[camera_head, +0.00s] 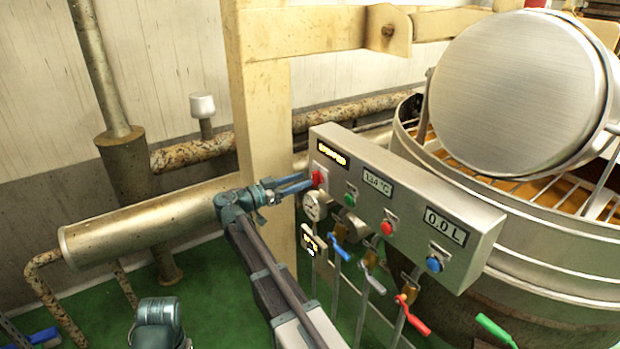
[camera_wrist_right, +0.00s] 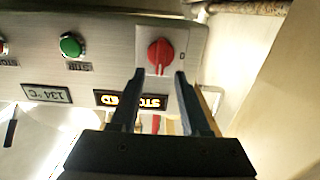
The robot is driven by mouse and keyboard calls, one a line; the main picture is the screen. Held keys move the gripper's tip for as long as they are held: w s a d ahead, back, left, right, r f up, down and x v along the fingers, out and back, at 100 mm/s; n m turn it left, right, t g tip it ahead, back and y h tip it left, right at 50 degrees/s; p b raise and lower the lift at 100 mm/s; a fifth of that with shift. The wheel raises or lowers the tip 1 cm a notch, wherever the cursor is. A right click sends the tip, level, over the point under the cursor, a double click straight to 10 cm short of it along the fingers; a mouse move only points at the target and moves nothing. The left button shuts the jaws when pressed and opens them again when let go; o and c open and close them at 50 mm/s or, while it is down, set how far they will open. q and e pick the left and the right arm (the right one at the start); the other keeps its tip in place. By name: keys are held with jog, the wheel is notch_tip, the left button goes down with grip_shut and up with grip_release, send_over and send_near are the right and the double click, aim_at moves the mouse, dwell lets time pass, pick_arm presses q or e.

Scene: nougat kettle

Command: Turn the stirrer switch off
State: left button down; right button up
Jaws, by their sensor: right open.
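The red rotary switch (camera_head: 319,175) sits at the left end of the grey control box's front face. In the right wrist view the red switch (camera_wrist_right: 160,54) is a round knob with a pale pointer line, on a light square plate. My right gripper (camera_head: 309,182) is open and empty, its fingers pointing at the switch. In the wrist view the fingertips (camera_wrist_right: 160,74) are either side of the knob's line, seemingly just short of it. A lit display (camera_wrist_right: 130,100) beside the switch appears to read STOPPED, upside down.
The control box (camera_head: 478,232) also carries a green button (camera_head: 350,200), a red button (camera_head: 386,228) and a blue button (camera_head: 433,264). Gauges and coloured valve levers hang below. A wooden post (camera_head: 262,110) stands behind my right gripper. The metal kettle (camera_head: 540,240) is at right.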

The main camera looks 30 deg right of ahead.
aim_at(312, 176)
jog(key=shift+w+d, duration=0.15)
jog(key=shift+d, duration=1.8)
grip_shut()
